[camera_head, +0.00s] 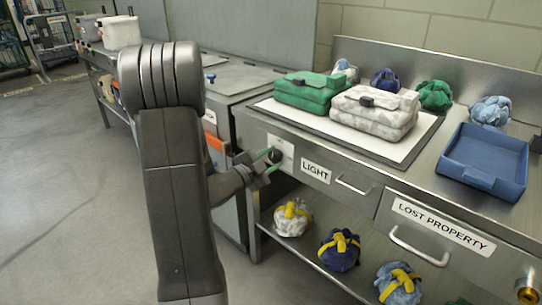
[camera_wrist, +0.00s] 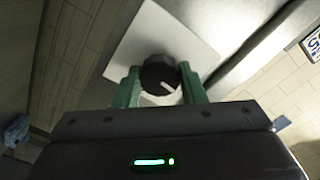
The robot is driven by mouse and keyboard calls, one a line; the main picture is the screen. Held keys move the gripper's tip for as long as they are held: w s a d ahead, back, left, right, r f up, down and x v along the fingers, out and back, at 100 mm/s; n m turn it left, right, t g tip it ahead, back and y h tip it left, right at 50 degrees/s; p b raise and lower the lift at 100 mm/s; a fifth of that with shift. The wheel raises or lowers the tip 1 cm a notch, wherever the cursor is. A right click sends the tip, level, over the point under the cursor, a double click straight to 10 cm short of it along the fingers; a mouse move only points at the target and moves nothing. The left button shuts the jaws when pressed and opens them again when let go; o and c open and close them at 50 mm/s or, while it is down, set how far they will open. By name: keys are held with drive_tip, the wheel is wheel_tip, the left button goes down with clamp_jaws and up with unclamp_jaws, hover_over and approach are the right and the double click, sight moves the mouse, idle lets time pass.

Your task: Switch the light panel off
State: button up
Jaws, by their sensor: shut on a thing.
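The light control is a round black knob (camera_wrist: 160,78) with a white pointer mark, on a pale square plate (camera_wrist: 190,38). In the head view the knob (camera_head: 275,156) sits on the bench front, left of the "LIGHT" label (camera_head: 316,171). My gripper (camera_wrist: 160,88) has its green fingers on either side of the knob and is shut on it. In the head view my gripper (camera_head: 268,164) reaches the plate from the left. The light panel (camera_head: 412,149) is a white surface in the bench top, under a green bag and a white patterned bag. It looks pale; I cannot tell whether it is lit.
The green bag (camera_head: 308,91) and white patterned bag (camera_head: 376,110) lie on the panel. A blue tray (camera_head: 485,160) stands at the right. Drawer handles (camera_head: 352,187) stick out from the bench front. Several bundled bags, one white with a yellow strap (camera_head: 292,218), sit on the shelf below.

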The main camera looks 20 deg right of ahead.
drive_tip(key=shift+n, duration=0.6)
drive_tip(key=o, duration=1)
drive_tip(key=p+v, duration=0.1)
drive_tip(key=v, duration=1.3)
drive_tip(key=shift+w+d, duration=0.1)
drive_tip(key=shift+d, duration=0.1)
drive_tip(key=x, duration=1.3)
drive_tip(key=shift+w+d+b, duration=0.1)
drive_tip(key=shift+d+b, duration=0.15)
drive_tip(key=shift+b, duration=0.1)
